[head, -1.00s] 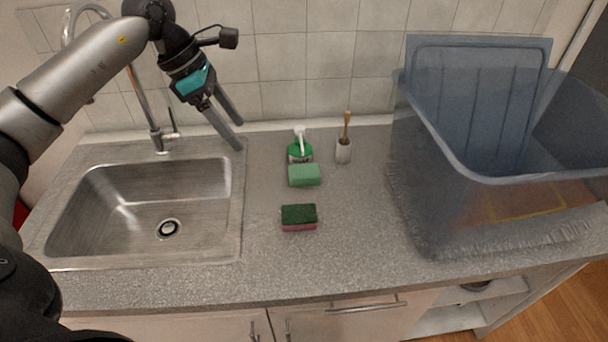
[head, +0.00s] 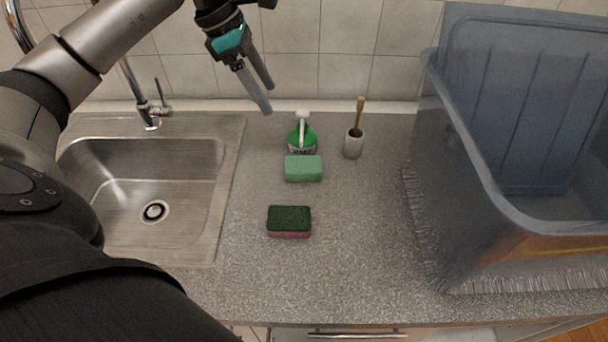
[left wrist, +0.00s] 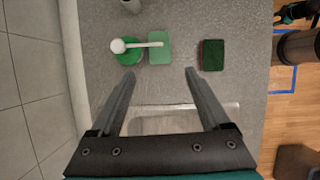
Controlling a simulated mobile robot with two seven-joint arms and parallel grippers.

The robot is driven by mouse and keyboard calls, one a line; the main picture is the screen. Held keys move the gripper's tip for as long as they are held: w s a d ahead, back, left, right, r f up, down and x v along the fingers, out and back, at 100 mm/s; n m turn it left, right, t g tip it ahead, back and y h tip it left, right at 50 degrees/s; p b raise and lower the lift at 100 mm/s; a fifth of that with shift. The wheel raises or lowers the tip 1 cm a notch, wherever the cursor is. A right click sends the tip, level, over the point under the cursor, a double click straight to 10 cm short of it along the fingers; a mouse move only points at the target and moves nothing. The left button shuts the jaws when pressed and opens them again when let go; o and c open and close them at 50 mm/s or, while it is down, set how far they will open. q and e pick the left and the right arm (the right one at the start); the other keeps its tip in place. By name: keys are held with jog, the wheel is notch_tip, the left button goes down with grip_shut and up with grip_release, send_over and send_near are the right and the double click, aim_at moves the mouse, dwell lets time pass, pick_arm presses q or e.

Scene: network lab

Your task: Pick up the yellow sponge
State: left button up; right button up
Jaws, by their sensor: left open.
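No sponge in view looks yellow. A light green sponge (head: 303,168) lies on the counter in front of a green bottle, and shows in the left wrist view (left wrist: 160,47). A sponge with a dark green top and a reddish lower layer (head: 289,221) lies nearer me; its dark top shows in the left wrist view (left wrist: 212,55). My left gripper (head: 268,100) is open and empty, above the back of the counter, left of the bottle and apart from both sponges. Its two spread fingers show in the left wrist view (left wrist: 160,73).
The green bottle with a white top (head: 302,136) stands behind the light green sponge. A brush holder (head: 353,144) with a wooden-handled brush is right of it. A large translucent bin (head: 470,150) fills the right side. A metal sink (head: 190,190) is at left. The front middle counter is clear.

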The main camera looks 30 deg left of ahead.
pick_arm(q)
notch_tip(320, 180, down, 4)
jog(key=b, duration=0.5)
send_near(303, 164)
jog(key=x, duration=0.8)
jog(key=shift+f, duration=0.3)
pick_arm(e)
jog(key=f, duration=0.3)
jog(key=w+f, duration=0.1)
jog(key=f, duration=0.1)
jog(key=shift+w+a+f, duration=0.1)
jog(key=shift+a+f, duration=0.05)
jog(key=shift+f, duration=0.25)
pick_arm(q)
jog(key=shift+c, duration=0.2)
jog(key=c, duration=0.9)
